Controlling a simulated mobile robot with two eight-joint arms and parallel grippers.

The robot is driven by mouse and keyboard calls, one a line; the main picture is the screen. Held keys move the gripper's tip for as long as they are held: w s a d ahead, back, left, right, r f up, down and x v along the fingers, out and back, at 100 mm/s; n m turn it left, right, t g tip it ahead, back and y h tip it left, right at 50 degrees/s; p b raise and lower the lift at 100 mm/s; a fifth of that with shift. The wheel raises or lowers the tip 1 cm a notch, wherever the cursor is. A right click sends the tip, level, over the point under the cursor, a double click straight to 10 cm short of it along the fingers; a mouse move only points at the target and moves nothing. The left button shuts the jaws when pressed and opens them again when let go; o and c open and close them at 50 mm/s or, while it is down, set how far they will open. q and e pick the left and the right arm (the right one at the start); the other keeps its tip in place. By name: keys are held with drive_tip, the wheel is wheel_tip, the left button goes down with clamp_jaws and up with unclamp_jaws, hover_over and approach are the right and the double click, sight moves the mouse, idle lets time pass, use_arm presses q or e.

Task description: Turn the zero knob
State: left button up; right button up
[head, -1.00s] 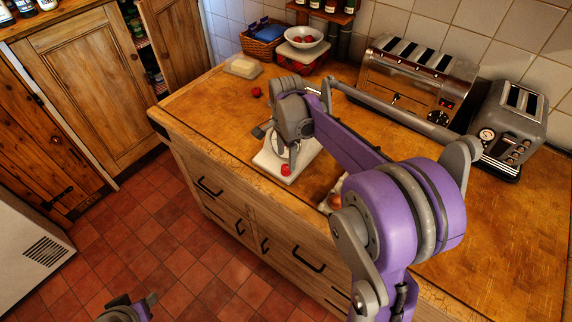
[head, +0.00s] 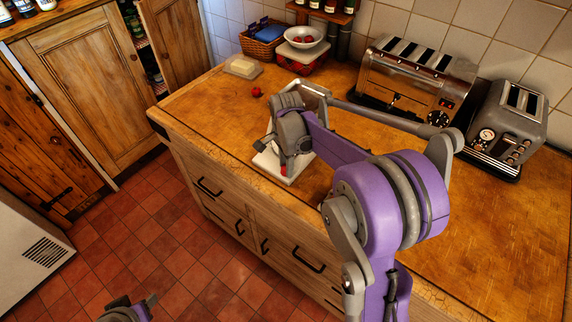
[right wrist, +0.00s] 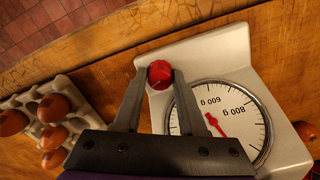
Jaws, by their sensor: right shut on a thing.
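A white kitchen scale (head: 268,164) stands near the front edge of the wooden counter, partly hidden by my right arm in the head view. In the right wrist view, its body (right wrist: 228,45) carries a round dial (right wrist: 240,128) with a red needle. The red zero knob (right wrist: 159,75) sits at the scale's edge and also shows in the head view (head: 284,171). My right gripper (right wrist: 158,72) has a finger on each side of the knob and is shut on it. My left gripper (head: 132,307) shows only in part, low over the floor; its opening is unclear.
An egg carton (right wrist: 30,108) with several brown eggs lies beside the scale. A loose red tomato-like thing (head: 256,91) and a butter dish (head: 243,67) are farther back. Two toasters (head: 415,80) (head: 508,125) stand at the back right. The right counter is clear.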

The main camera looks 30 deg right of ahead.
clamp_jaws()
drive_tip(key=shift+f+n+b, duration=0.15)
drive_tip(key=shift+n+b, duration=0.25)
drive_tip(key=shift+n, duration=1.6)
drive_tip(key=o, duration=1)
unclamp_jaws()
drive_tip(key=shift+r, duration=0.2)
wheel_tip(320, 180, up, 11)
drive_tip(key=shift+s+a+f, duration=0.1)
drive_tip(key=shift+f, duration=0.05)
